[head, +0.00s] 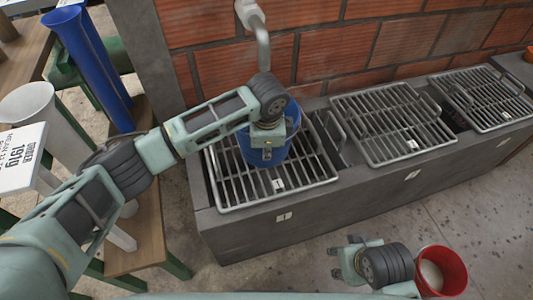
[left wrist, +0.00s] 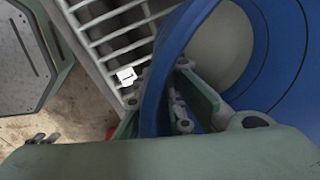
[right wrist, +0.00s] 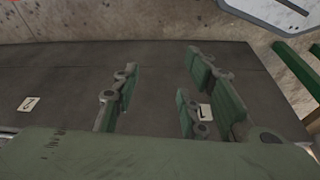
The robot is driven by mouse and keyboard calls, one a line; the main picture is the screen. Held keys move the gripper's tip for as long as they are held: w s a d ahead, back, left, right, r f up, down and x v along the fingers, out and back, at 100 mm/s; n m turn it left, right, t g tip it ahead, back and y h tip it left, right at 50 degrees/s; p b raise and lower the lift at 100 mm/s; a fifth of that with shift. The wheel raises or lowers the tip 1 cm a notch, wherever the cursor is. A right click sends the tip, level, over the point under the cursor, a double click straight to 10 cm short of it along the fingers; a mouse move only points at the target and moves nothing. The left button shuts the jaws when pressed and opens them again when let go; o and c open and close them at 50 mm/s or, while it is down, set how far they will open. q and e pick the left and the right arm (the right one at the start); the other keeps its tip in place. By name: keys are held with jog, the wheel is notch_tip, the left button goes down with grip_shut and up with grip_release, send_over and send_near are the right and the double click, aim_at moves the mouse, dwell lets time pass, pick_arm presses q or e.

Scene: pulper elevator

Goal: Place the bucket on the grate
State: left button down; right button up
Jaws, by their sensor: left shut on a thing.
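A blue bucket (head: 268,164) is upright over the left metal grate (head: 226,180), below the wall tap. I cannot tell whether its base touches the bars. My left gripper (head: 267,152) reaches down to the bucket and is shut on its rim. In the left wrist view the fingers (left wrist: 158,92) grip the blue wall (left wrist: 153,100), and the grate bars show beside it. The arm and gripper hide part of the bucket. My right gripper (head: 338,260) is open and empty in front of the trough; its fingers stand apart in the right wrist view (right wrist: 165,90).
Two more grates, middle (head: 392,122) and right (head: 483,97), lie along the concrete trough. A tap (head: 256,25) hangs from the brick wall. A red bucket (head: 457,268) is beside my right arm. A wooden bench (head: 137,235) and blue tubes (head: 88,65) stand at left.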

pick_arm(q)
jog(key=shift+w+d+f, duration=0.1)
jog(key=shift+f, duration=0.35)
pick_arm(e)
jog(key=shift+s+r, duration=0.1)
jog(key=shift+r, duration=0.45)
jog(key=shift+f, duration=0.1)
pick_arm(q)
jog(key=c, duration=2.2)
grip_release()
jog(key=shift+f, duration=0.15)
jog(key=o, duration=0.4)
jog(key=shift+c, duration=0.2)
jog(key=shift+r, duration=0.4)
notch_tip(320, 180, up, 11)
jog(key=s+p, duration=0.2)
jog(key=shift+r+p, duration=0.2)
jog(key=shift+p, duration=0.2)
pick_arm(e)
notch_tip(320, 180, down, 10)
